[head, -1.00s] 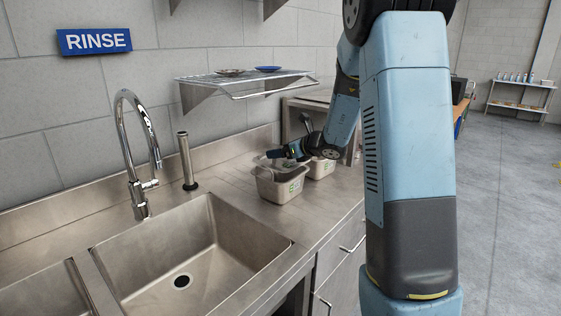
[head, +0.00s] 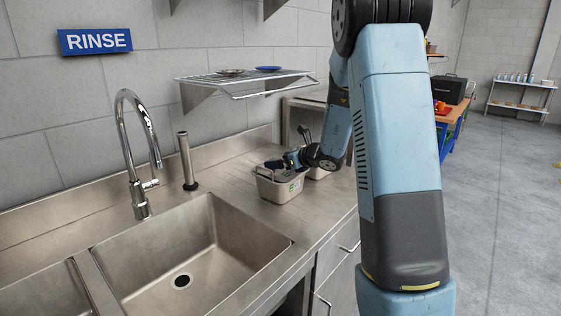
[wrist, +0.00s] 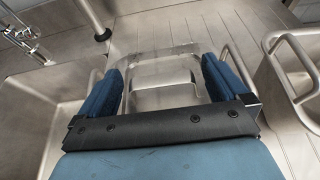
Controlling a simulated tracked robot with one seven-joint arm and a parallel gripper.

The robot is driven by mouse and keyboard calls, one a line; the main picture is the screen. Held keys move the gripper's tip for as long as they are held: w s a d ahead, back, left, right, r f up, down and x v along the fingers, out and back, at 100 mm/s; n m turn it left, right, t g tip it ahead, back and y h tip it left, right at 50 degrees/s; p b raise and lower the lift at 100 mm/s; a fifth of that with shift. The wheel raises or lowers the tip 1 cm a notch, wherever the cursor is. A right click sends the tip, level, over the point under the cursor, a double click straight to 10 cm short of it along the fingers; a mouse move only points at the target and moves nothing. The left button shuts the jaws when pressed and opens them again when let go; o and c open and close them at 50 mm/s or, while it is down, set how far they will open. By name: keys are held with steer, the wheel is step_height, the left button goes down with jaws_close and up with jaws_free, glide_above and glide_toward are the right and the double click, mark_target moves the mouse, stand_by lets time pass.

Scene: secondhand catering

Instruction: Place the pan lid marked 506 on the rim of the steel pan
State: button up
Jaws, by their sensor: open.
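My gripper (head: 277,163) is low over a grey container (head: 279,189) with raised handles on the counter beside the sink. In the wrist view my gripper (wrist: 160,65) is open, its two blue fingers apart. A pale steel-grey rectangular piece (wrist: 163,73) lies between and below the fingers, inside or on this container. I cannot tell whether it is the pan lid, or whether the fingers touch it. No 506 mark is readable.
A second grey container (head: 318,173) stands just behind, partly hidden by my arm; its handle (wrist: 291,62) shows at right in the wrist view. The sink (head: 190,255) and tap (head: 140,190) are at left. A wire shelf (head: 245,78) with two dishes hangs above.

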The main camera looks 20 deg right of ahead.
steer(key=v, duration=1.2)
steer(key=s+a+r+n+g, duration=0.3)
steer(key=s+a+n, duration=0.2)
steer(key=s+n, duration=0.25)
steer(key=s+a+r+n+g, duration=0.3)
steer(key=s+a+n, duration=0.35)
steer(key=s, duration=0.25)
steer(key=s+d+r+n+h, duration=0.1)
steer(key=s+d+n+h, duration=0.1)
steer(key=s+n, duration=0.5)
steer(key=s+d+r+n+h, duration=0.2)
steer(key=s+n+h, duration=0.3)
steer(key=s+n, duration=0.3)
steer(key=shift+s+d+h, duration=0.3)
steer(key=shift+s+d, duration=0.15)
steer(key=shift+s, duration=0.15)
